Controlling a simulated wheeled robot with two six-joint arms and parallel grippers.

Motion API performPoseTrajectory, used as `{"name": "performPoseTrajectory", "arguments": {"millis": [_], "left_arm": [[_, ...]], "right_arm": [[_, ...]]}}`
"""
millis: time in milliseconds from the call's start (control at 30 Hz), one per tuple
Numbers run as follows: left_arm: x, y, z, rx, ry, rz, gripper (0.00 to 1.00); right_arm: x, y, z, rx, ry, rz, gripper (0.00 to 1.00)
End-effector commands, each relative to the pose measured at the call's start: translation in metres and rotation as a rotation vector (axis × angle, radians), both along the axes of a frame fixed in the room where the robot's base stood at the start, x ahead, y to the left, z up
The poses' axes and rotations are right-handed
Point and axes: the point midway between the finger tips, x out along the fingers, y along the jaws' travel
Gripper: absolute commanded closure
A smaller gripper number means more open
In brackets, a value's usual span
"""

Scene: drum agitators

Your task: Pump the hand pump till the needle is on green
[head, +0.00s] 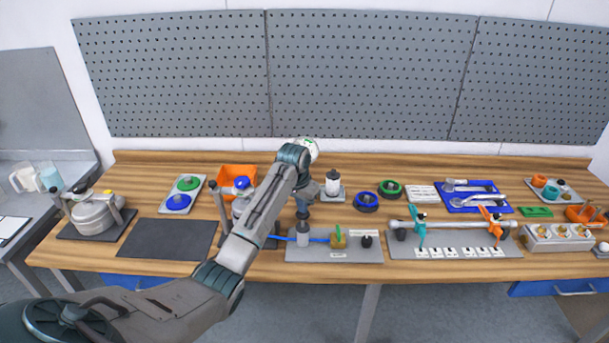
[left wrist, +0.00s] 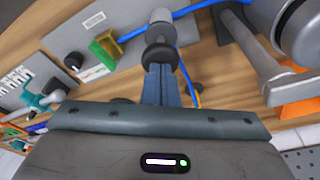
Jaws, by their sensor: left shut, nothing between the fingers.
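The hand pump (head: 303,238) stands upright on a grey plate (head: 325,256), a pale grey cylinder with a dark top. In the left wrist view its black knob (left wrist: 158,57) is right at my fingertips. My left gripper (head: 302,209) is shut and empty, its fingers (left wrist: 160,84) pointing down onto the knob; they look in contact, but I cannot be sure. A blue hose runs from the pump to a brass-green block (head: 338,238). A round white face with some green (head: 309,147) shows behind my wrist, partly hidden; no needle can be read. My right gripper is out of view.
A black knob (head: 366,240) is on the same plate. A metal vessel and an orange bin (head: 237,173) are left of the pump, partly behind my arm. A white-bodied bottle (head: 333,184) stands behind. A dark mat (head: 168,240) lies bare at left.

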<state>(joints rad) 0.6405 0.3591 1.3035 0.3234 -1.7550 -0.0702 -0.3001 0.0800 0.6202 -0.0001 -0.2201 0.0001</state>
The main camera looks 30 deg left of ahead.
Motion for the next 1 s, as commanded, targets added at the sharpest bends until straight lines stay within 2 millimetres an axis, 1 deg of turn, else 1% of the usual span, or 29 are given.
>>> {"name": "performPoseTrajectory", "arguments": {"millis": [33, 567, 767, 1000], "left_arm": [[-0.001, 0.000, -0.006, -0.001, 0.006, 0.001, 1.00], [-0.003, -0.001, -0.041, -0.002, 0.012, 0.001, 1.00], [-0.002, -0.001, -0.034, -0.002, 0.010, 0.001, 1.00], [-0.002, -0.001, -0.011, -0.002, 0.007, 0.000, 1.00]], "right_arm": [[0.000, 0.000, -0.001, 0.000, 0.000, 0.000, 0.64], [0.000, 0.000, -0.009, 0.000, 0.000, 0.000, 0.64], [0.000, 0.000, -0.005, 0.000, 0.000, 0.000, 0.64], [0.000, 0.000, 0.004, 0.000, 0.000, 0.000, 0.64]]}}
